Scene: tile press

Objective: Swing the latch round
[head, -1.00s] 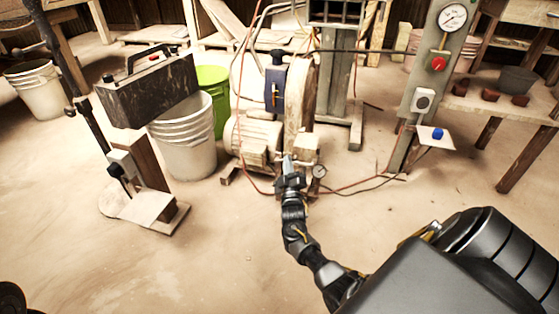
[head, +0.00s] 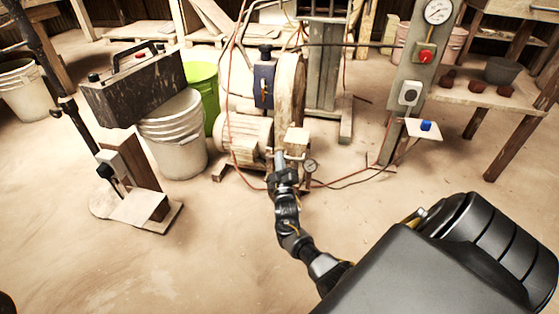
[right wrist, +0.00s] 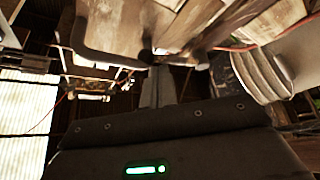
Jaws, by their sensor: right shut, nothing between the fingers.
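A blue box (head: 264,84) with a small orange lever (head: 265,92) on its front is fixed to the machine with the motor (head: 244,134) in the head view. I cannot tell for sure whether this lever is the latch. My right gripper (head: 280,157) is shut and empty. It points up at the machine, below the blue box and close to a pale block (head: 297,139); contact cannot be made out. In the right wrist view its closed fingers (right wrist: 161,82) point at wooden and dark parts. My left gripper is out of view.
A grey post (head: 401,105) with a red button (head: 425,56) stands to the right. White buckets (head: 174,138) and a dark box (head: 132,88) stand left.

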